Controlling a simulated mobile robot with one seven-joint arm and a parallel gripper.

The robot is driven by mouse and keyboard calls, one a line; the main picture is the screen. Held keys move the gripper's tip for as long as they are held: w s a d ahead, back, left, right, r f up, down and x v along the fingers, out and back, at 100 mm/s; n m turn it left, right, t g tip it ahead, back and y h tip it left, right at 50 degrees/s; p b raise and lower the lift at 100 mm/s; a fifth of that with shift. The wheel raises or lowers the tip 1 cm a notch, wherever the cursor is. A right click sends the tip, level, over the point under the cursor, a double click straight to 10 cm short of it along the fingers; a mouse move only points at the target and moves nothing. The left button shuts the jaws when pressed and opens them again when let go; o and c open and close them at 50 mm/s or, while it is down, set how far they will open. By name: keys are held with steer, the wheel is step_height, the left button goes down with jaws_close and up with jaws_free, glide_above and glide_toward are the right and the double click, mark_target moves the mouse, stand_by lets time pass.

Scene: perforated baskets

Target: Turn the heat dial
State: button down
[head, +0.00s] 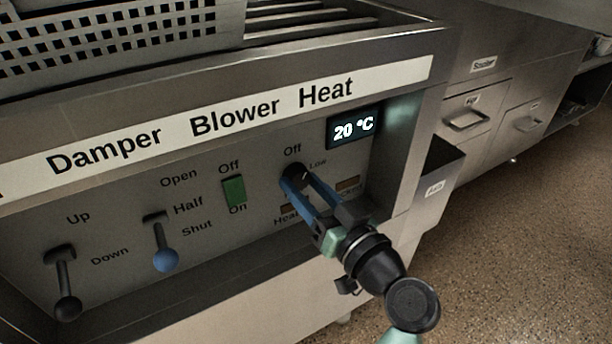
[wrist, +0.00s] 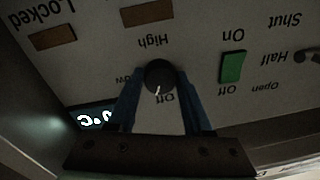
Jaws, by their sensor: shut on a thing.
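The heat dial (head: 294,172) is a round black knob on the grey control panel, under the "Heat" label. In the wrist view the dial (wrist: 159,76) sits between the two blue fingers, and its white mark points toward "Off". My gripper (head: 297,186) reaches the panel from the lower right and is shut on the dial. It also shows in the wrist view (wrist: 160,88), with a finger on each side of the knob. A small display (head: 353,128) above right of the dial reads 20 °C. My fingers hide part of the lettering below the dial.
Left of the dial are a green blower switch (head: 234,190), a blue-knobbed damper lever (head: 165,258) and a black-knobbed lever (head: 66,305). A perforated basket (head: 120,35) stands on top. A side wall (head: 402,150) bounds the panel on the right. Open floor (head: 520,230) lies beyond.

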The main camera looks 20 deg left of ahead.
steer(key=m+p, duration=0.2)
steer(key=m, duration=0.1)
steer(key=shift+s+r+m+p, duration=0.1)
steer(key=shift+r+m+p, duration=0.05)
steer(key=shift+m+p, duration=0.2)
steer(key=m+p, duration=0.2)
steer(key=m, duration=0.2)
steer(key=shift+s+a+m+t+p, duration=0.1)
steer(key=shift+m+t+p, duration=0.3)
steer(key=shift+m+p, duration=1.95)
steer(key=shift+m, duration=0.4)
steer(key=shift+b, duration=0.3)
steer(key=shift+c, duration=1.6)
jaws_free()
